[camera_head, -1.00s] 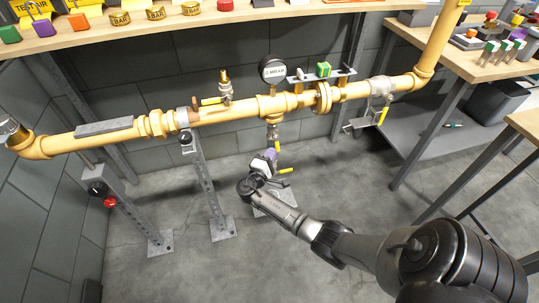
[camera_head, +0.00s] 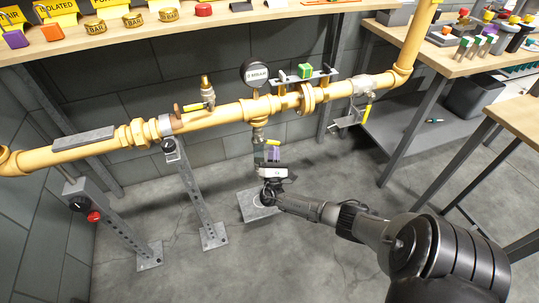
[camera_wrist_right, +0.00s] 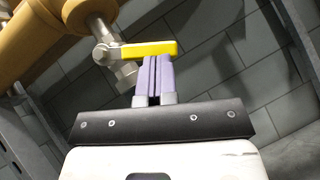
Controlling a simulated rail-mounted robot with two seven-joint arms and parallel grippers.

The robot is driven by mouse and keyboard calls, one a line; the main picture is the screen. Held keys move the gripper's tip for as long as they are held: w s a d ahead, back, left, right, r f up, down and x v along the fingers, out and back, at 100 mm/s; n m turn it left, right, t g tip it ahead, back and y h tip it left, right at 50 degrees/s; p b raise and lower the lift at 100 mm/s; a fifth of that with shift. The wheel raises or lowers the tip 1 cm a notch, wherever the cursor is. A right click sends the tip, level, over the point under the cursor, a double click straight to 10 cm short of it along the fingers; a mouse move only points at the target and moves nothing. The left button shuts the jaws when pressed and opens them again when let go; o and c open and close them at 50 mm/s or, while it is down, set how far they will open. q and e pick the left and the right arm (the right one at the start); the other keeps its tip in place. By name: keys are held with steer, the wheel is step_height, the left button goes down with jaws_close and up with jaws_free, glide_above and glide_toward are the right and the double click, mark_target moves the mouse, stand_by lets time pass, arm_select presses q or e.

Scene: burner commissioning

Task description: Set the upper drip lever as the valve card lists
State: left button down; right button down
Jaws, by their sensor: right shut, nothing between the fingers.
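The upper drip lever (camera_head: 273,142) is a yellow handle on the drip pipe below the round gauge, and it points to the right. In the right wrist view the lever (camera_wrist_right: 150,48) lies across the pipe's metal valve body (camera_wrist_right: 103,52), roughly level. My right gripper (camera_head: 273,156) has purple fingers, which are closed together with nothing between them. In the wrist view the fingertips (camera_wrist_right: 157,60) are just under the lever's outer half; I cannot tell whether they touch it. The lower part of the drip pipe is hidden behind the gripper. I cannot make out a valve card. My left gripper is out of view.
The yellow gas pipe (camera_head: 225,117) runs across above, with a gauge (camera_head: 256,73) and other yellow-handled valves (camera_head: 210,96). A metal floor plate (camera_head: 250,210) lies below. Grey posts (camera_head: 195,195) stand left. The floor at front left is clear.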

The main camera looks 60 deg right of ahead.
steer(key=n+t, duration=0.1)
steer(key=n, duration=0.1)
steer(key=r+n+t+y, duration=0.1)
steer(key=t, duration=0.1)
steer(key=s+d+n+t, duration=0.1)
steer(key=n, duration=0.1)
steer(key=shift+r+n+t+y+p, duration=0.15)
steer(key=shift+n+t+y+p, duration=0.15)
steer(key=shift+t+y, duration=0.1)
steer(key=shift+w, duration=0.1)
steer(key=w+f+b+v, duration=0.1)
steer(key=v, duration=0.5)
steer(key=w+b+v, duration=0.1)
steer(key=b+v, duration=0.1)
steer(key=v, duration=0.5)
steer(key=shift+d+f, duration=0.35)
steer(key=shift+f, duration=0.05)
